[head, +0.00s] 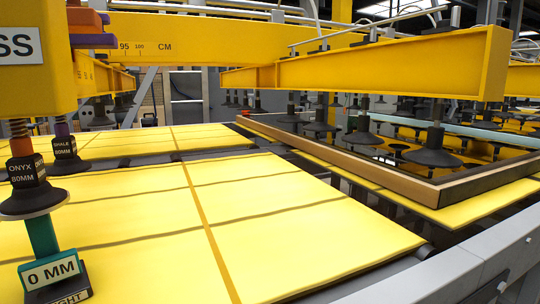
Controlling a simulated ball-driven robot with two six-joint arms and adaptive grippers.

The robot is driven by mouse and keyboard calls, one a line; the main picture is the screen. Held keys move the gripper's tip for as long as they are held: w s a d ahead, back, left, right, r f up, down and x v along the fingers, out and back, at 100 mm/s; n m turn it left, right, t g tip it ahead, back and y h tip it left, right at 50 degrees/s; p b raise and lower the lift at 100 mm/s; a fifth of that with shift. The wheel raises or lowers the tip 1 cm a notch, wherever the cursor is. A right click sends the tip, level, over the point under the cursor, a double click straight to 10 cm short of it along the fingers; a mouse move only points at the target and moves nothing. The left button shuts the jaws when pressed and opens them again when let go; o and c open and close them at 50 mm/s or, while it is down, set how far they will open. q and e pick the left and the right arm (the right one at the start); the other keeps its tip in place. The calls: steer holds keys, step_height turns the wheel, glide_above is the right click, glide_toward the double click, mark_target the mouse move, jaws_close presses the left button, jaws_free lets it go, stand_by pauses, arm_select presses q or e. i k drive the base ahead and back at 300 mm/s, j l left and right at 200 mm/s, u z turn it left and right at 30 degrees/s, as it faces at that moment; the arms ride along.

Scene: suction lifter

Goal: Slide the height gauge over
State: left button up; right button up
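The height gauge (52,272) stands at the lower left in the head view. It has a teal upright, a tilted black-and-white plate reading "0 MM" and a dark base whose lettering is cut off at the bottom edge. The black suction cup (33,201) labelled ONYX is right above the upright and hides its top; I cannot tell whether they touch. A second cup (66,158), with a purple stem and a SHALE label, hangs farther back. Neither of my grippers is in view.
Yellow panels (270,220) lie flat to the right of the gauge. A yellow lifter beam (370,72) with several hanging suction cups spans above a brown-edged frame (330,160). A grey rail (430,275) runs along the lower right. A yellow housing (35,85) overhangs the left.

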mark_target(55, 276)
steer(key=k+l, duration=0.1)
steer(key=k, duration=0.65)
steer(key=k+l, duration=0.15)
steer(key=k, duration=0.55)
